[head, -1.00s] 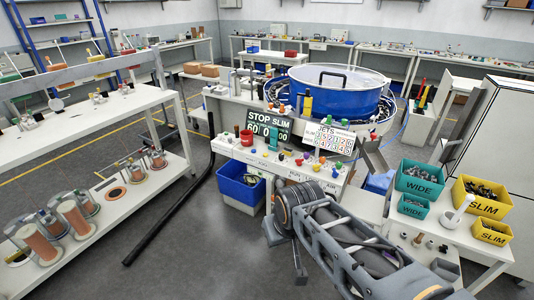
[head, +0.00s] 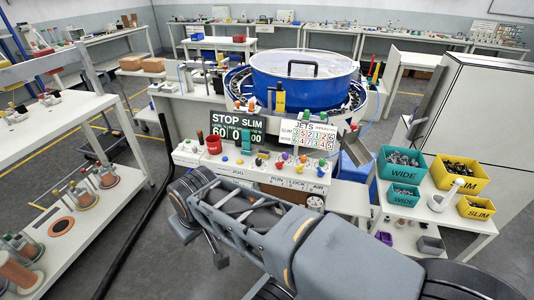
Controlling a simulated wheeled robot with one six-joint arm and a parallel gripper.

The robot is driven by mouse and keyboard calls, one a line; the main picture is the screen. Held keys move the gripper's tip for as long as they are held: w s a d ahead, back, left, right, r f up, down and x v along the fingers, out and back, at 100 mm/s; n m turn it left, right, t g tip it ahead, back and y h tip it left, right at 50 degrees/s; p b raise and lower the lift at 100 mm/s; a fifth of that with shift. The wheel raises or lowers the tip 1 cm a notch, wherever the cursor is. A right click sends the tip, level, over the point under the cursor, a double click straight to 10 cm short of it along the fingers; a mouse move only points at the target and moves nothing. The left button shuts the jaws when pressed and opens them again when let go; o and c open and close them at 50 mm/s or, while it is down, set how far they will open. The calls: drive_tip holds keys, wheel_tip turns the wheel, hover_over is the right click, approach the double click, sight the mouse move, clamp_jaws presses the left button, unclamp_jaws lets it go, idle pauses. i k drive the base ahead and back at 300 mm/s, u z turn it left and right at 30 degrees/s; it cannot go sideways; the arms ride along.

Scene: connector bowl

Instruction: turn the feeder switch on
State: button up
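The blue bowl feeder (head: 300,88) with a clear lid and a dark handle stands on a white machine bench. The white control panel (head: 222,171) runs along the front of this bench, with several small coloured knobs and labels including JOG, RUN, LOCK and AIR. I cannot tell which control is the feeder switch. A dark display (head: 236,129) above the panel reads STOP SLIM, with 60 and 0 below. A white JETS board (head: 306,134) stands beside it. My arm crosses in front and hides part of the panel's lower front. My gripper's fingers cannot be seen.
At right, a white table (head: 462,225) holds green WIDE bins (head: 402,160) and yellow SLIM bins (head: 460,174). A tall white cabinet (head: 490,130) stands behind it. White shelving with wire spools (head: 85,196) is at left. A black floor rail (head: 135,235) and open grey floor lie between.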

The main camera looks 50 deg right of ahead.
sight(279, 165)
drive_tip(key=z, duration=0.55)
drive_tip(key=i, duration=0.85)
drive_tip(key=z, duration=0.7)
